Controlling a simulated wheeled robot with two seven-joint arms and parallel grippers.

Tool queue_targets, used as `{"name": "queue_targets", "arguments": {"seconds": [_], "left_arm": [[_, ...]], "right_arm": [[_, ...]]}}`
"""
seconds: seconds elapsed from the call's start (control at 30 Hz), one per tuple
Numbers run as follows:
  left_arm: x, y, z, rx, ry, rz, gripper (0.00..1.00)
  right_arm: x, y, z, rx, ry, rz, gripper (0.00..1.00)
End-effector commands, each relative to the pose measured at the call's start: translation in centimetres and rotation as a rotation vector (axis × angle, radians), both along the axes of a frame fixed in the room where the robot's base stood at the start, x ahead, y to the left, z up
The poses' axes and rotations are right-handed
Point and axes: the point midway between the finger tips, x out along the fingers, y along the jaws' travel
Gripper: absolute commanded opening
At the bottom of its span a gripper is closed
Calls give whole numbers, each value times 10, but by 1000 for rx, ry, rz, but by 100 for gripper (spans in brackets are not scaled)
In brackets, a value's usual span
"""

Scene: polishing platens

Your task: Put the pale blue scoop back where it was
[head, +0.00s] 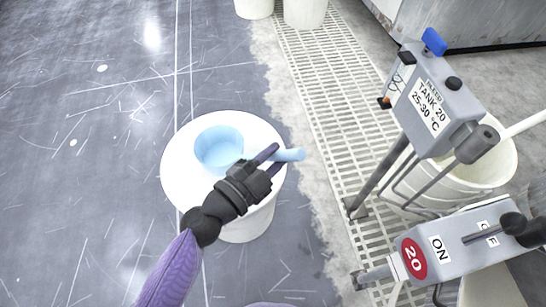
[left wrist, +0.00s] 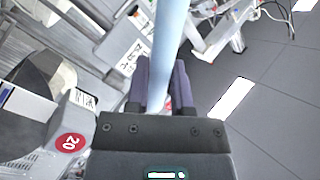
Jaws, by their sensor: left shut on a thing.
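The pale blue scoop (head: 219,148) has a round cup and a straight handle that points right in the head view. Its cup is over the white top of a round bucket (head: 180,172); I cannot tell if it touches. My left gripper (head: 268,160) is shut on the scoop's handle, between cup and handle end. In the left wrist view the handle (left wrist: 170,45) runs up between the two dark fingers (left wrist: 164,88). My right gripper is in neither view.
A tank 20 box (head: 440,105) on a stand and an ON/OFF switch box (head: 455,245) stand at the right. A white bucket (head: 490,165) is behind them. Two pale buckets (head: 304,12) stand at the top. The dark scratched floor at left is clear.

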Motion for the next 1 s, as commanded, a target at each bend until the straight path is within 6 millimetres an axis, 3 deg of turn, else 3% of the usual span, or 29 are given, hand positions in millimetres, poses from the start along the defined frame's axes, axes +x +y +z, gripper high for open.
{"name": "queue_targets", "arguments": {"seconds": [0.43,0.47,0.6,1.0], "left_arm": [[0,0,-5,0,-1,1,0],[0,0,-5,1,-1,0,32],[0,0,-5,2,-1,0,62],[0,0,-5,2,-1,0,64]], "right_arm": [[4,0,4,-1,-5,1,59],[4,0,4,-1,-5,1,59],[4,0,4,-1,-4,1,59],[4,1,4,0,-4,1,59]]}}
